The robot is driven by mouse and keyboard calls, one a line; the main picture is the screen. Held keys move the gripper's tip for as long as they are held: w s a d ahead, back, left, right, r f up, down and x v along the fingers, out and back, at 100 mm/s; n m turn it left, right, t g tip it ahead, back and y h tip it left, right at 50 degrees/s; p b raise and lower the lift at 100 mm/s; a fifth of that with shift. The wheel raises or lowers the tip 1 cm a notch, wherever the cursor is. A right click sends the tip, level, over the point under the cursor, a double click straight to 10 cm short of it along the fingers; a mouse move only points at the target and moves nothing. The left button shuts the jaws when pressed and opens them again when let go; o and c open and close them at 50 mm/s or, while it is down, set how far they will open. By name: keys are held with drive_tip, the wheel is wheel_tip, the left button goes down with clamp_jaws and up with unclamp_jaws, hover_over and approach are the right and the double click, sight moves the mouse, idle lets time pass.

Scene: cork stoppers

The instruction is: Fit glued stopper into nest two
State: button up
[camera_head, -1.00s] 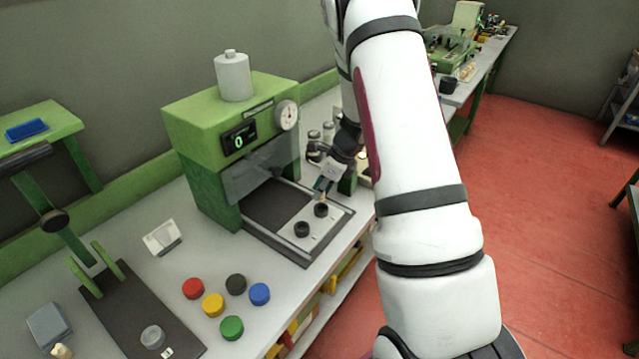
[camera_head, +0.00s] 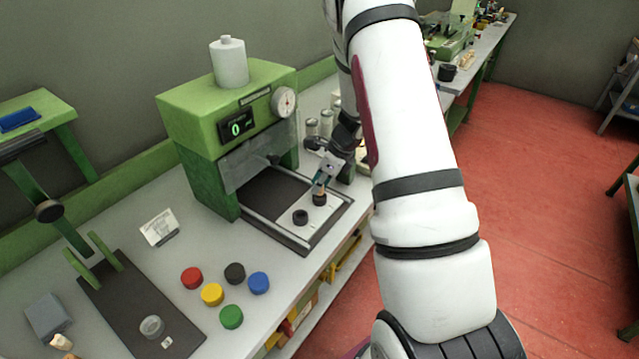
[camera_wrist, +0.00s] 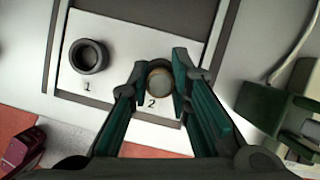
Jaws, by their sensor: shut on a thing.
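My gripper (camera_wrist: 160,72) is shut on the glued stopper (camera_wrist: 160,84), a round brownish piece between its teal-lined fingers. In the wrist view the stopper is lined up over nest two, whose number 2 shows just below it. Nest two is mostly hidden by the stopper and fingers, so I cannot tell how deep the stopper sits. In the head view my gripper (camera_head: 320,187) points down at nest two, with the brown stopper (camera_head: 319,199) at its tips. Nest one (camera_head: 300,217), a dark ring, is empty beside it and also shows in the wrist view (camera_wrist: 88,56).
The nests stand on a pale plate (camera_head: 285,229) in front of the green press (camera_head: 225,105), with its clear guard behind my gripper. Coloured caps (camera_head: 231,317) lie on the bench to the left. Glass jars (camera_head: 326,122) stand behind my wrist.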

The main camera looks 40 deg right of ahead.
sight(320, 195)
drive_tip(key=shift+f+b, duration=0.45)
drive_tip(key=shift+f, duration=0.15)
idle(1.3)
drive_tip(key=shift+s+a+f+b, duration=0.15)
drive_tip(key=shift+f+b, duration=0.1)
drive_tip(key=shift+f, duration=0.15)
drive_tip(key=shift+s+d+f+b, duration=0.1)
drive_tip(key=shift+s+f+b, duration=0.1)
drive_tip(key=shift+f, duration=0.2)
idle(1.0)
drive_tip(key=shift+o, duration=0.4)
drive_tip(key=shift+w+f, duration=0.1)
drive_tip(key=shift+f, duration=0.2)
drive_tip(key=shift+o, duration=0.3)
drive_tip(key=o, duration=1.3)
drive_tip(key=shift+w+f, duration=0.1)
drive_tip(key=shift+w, duration=0.1)
drive_tip(key=shift+r, duration=0.6)
drive_tip(key=v, duration=1.1)
drive_tip(key=shift+s, duration=0.2)
